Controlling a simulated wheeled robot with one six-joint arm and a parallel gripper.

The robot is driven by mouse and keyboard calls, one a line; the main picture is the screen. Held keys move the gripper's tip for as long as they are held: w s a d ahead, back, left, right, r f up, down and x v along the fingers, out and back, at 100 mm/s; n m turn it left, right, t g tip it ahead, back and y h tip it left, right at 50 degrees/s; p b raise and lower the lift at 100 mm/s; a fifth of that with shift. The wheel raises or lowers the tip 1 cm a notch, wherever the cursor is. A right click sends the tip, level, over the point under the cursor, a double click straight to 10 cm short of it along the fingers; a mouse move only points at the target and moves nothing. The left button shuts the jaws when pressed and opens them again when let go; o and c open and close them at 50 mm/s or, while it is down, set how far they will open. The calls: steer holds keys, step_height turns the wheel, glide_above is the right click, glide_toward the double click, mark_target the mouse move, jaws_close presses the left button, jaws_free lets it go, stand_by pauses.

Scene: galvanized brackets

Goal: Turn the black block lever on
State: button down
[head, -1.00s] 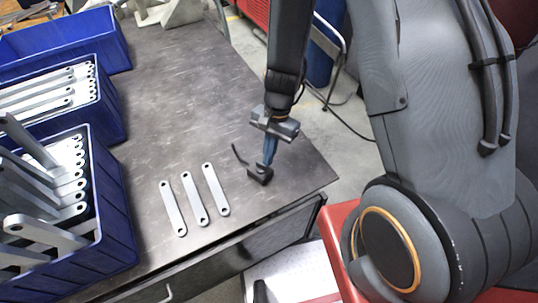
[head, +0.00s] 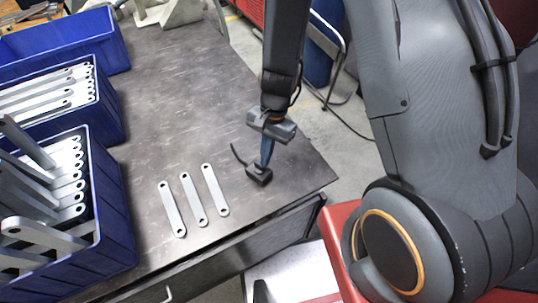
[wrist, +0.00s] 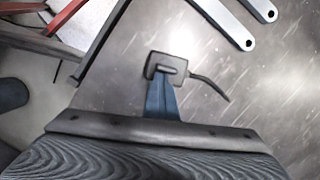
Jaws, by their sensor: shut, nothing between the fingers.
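The black block (head: 259,173) sits on the dark table near its right front corner, with a thin dark cord or strip running from it. The block also shows in the wrist view (wrist: 151,69), with a small raised slot-like piece on its top that may be the lever. My gripper (head: 265,160) points down at the block, its blue fingers closed together with nothing between them. In the wrist view the fingertips (wrist: 163,80) are at the block's near edge and overlap it. I cannot tell whether they touch the lever or which way it is set.
Several galvanized brackets (head: 195,200) lie left of the block on the table (head: 180,90). Blue bins (head: 118,235) with more brackets stand at the left. The table's right and front edges are close to the block.

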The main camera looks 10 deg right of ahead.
steer(key=w+d, duration=0.1)
steer(key=w+d+r, duration=0.1)
steer(key=w+d, duration=0.1)
steer(key=shift+d+p, duration=0.15)
steer(key=shift+p, duration=0.15)
steer(key=s+d+r+n+t+h, duration=0.1)
steer(key=s+d+r+n, duration=0.1)
steer(key=r, duration=0.7)
steer(key=s+d+r+n+t+h+b, duration=0.1)
steer(key=d+r+n, duration=0.4)
steer(key=r, duration=0.5)
steer(key=shift+s+r+n+t, duration=0.15)
steer(key=shift+s+n+t, duration=0.55)
steer(key=shift+s+n, duration=0.4)
